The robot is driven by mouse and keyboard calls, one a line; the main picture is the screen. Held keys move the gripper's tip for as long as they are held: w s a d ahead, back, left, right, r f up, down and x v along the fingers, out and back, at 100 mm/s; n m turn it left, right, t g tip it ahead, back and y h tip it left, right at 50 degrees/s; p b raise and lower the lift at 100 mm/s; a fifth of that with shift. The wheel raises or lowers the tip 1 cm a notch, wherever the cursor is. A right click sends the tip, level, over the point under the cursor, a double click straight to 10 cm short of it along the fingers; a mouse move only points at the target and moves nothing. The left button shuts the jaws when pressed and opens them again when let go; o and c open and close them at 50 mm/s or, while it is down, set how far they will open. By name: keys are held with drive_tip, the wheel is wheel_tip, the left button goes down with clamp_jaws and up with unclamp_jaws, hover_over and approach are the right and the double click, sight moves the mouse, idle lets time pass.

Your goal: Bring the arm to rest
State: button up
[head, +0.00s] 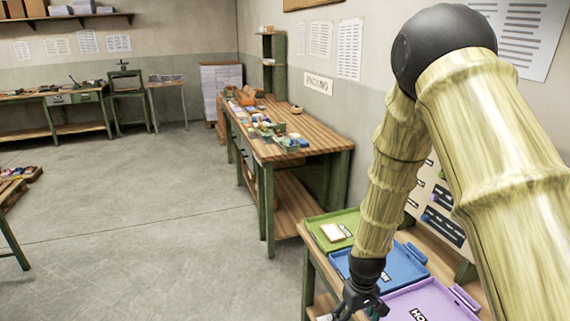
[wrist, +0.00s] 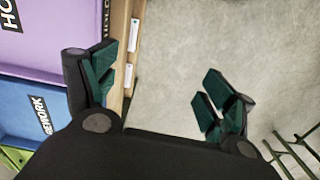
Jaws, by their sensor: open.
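My arm reaches down from the upper right in the head view. My gripper (head: 352,304) hangs low at the front edge of the tray table, by the blue and purple trays. In the wrist view my gripper (wrist: 160,90) is open, its dark green fingers wide apart with nothing between them. Below the fingers show the table's edge on the left and bare grey floor on the right.
The small table carries a green tray (head: 320,243) with a pale block (head: 332,232), a blue tray (head: 408,270) and a purple tray (head: 455,304). A wooden workbench (head: 320,136) with many small items stands behind. Open floor (head: 130,220) lies to the left.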

drive_tip(key=s+d+f+m, duration=0.2)
drive_tip(key=s+f, duration=1.2)
drive_tip(key=s+f+m, duration=0.1)
drive_tip(key=s+f, duration=0.2)
drive_tip(key=s, duration=0.6)
drive_tip(key=s+d+f+b, duration=0.1)
drive_tip(key=s+f, duration=0.3)
drive_tip(key=s, duration=0.5)
drive_tip(key=shift+s+d+m, duration=0.25)
drive_tip(key=shift+s+m, duration=0.1)
drive_tip(key=shift+m, duration=0.05)
